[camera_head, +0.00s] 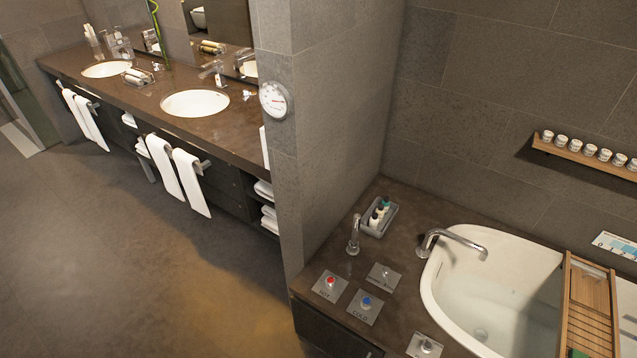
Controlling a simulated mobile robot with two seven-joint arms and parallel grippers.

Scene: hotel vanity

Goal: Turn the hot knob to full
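The hot knob (330,282) has a red top on a square metal plate marked HOT, on the dark bath surround near its front left corner. Its turn position is too small to read. The cold knob (366,302) has a blue top on a plate marked COLD, just to its right and nearer. Another plate with a small metal lever (385,275) lies behind them, its label unclear. A round white dial gauge (274,100) with a red needle is on the wall end. Neither of my grippers shows in the head view.
The bathtub (436,275) with a curved spout (450,238) and a wooden rack (588,300) is at right. A hand shower (354,235) and bottle tray (380,216) stand behind the knobs. The vanity (140,108) is at left. The floor (120,260) before it is clear.

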